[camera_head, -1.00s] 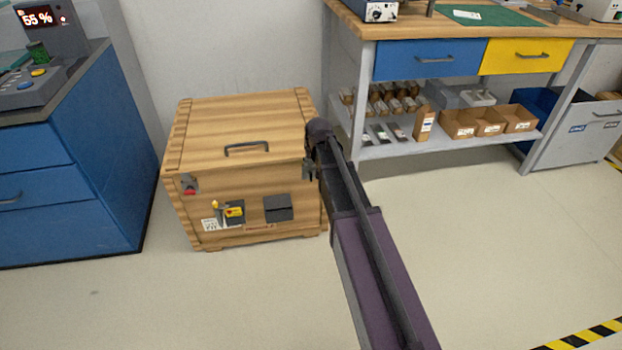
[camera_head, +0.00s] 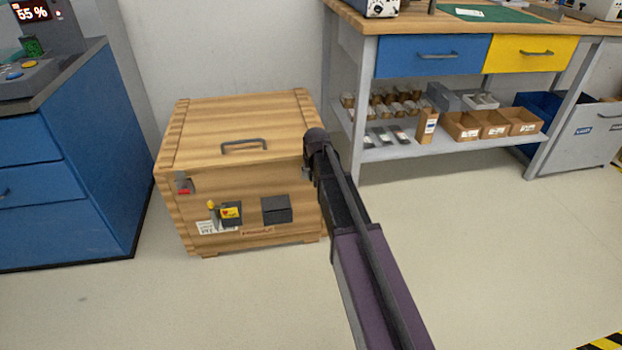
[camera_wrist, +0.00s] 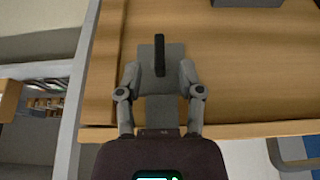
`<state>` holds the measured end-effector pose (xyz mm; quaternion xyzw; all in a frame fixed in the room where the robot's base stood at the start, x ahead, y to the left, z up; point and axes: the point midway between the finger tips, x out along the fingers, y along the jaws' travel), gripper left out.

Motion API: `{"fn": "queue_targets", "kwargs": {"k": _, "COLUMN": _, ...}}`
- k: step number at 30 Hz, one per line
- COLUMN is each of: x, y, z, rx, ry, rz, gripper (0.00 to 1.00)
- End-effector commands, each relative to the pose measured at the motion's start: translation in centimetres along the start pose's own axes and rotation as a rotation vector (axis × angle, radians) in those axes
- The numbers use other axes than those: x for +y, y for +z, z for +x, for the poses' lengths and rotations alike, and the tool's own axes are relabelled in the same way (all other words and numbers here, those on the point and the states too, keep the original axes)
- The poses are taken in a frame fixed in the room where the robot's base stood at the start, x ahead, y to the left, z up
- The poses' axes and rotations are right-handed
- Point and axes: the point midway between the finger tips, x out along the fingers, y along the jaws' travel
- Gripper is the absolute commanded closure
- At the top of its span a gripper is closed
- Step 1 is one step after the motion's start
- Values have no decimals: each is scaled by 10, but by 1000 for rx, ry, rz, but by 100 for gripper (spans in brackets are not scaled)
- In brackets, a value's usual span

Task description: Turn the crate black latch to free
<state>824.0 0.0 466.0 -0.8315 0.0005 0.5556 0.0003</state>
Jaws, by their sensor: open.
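The wooden crate (camera_head: 240,130) stands on the floor against the wall, lid down. In the wrist view its front face (camera_wrist: 250,80) fills most of the picture. The black latch (camera_wrist: 160,52) is a dark bar on a grey plate (camera_wrist: 174,50), upright in that picture. My gripper (camera_wrist: 160,70) is open, with one finger on each side of the plate's lower part. The bar lies between and slightly beyond the fingertips, and I cannot tell whether they touch anything. In the head view my gripper (camera_head: 308,173) is at the crate's upper right front, and my arm hides the latch.
A red latch (camera_head: 184,184) is at the crate's left front. A blue cabinet (camera_head: 70,190) stands left, a workbench (camera_head: 365,110) right. The floor in front is clear.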

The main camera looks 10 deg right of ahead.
Motion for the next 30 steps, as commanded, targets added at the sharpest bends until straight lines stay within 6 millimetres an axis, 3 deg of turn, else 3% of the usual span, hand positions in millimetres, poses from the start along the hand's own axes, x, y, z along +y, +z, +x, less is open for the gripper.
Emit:
{"fn": "queue_targets", "kwargs": {"k": 6, "x": 0, "y": 0, "z": 14, "rx": 0, "ry": 0, "rz": 0, "gripper": 51}}
{"fn": "queue_targets", "kwargs": {"k": 20, "x": 0, "y": 0, "z": 17, "rx": 0, "ry": 0, "rz": 0, "gripper": 51}}
{"fn": "queue_targets", "kwargs": {"k": 21, "x": 0, "y": 0, "z": 17, "rx": 0, "ry": 0, "rz": 0, "gripper": 54}}
{"fn": "queue_targets", "kwargs": {"k": 26, "x": 0, "y": 0, "z": 17, "rx": 0, "ry": 0, "rz": 0, "gripper": 100}}
{"fn": "queue_targets", "kwargs": {"k": 30, "x": 0, "y": 0, "z": 17, "rx": 0, "ry": 0, "rz": 0, "gripper": 100}}
